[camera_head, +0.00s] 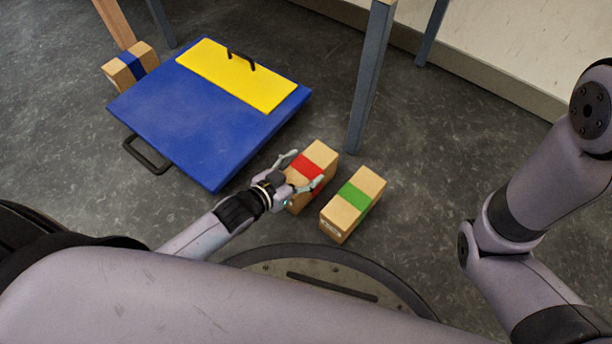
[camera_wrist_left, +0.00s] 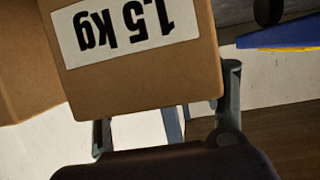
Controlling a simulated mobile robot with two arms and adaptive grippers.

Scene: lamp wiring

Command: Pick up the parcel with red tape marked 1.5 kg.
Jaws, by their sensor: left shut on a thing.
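The parcel with red tape (camera_head: 318,158) is a brown box near the middle of the head view. My left gripper (camera_head: 302,172) is shut on it, with a finger on each side at the red band. In the left wrist view the parcel (camera_wrist_left: 145,88) fills the upper middle, and its white label reads 1.5 kg upside down. The gripper fingers (camera_wrist_left: 165,125) show on both sides of its lower end. I cannot tell whether the parcel is clear of the floor. My right gripper is not in view; only my right arm shows at the right.
A parcel with green tape (camera_head: 368,186) stands close to the right. A blue board (camera_head: 190,125) with a yellow panel (camera_head: 220,70) and black handles lies to the left. A parcel with blue tape (camera_head: 146,55) is behind it. A grey table leg (camera_head: 368,85) stands just behind the parcels.

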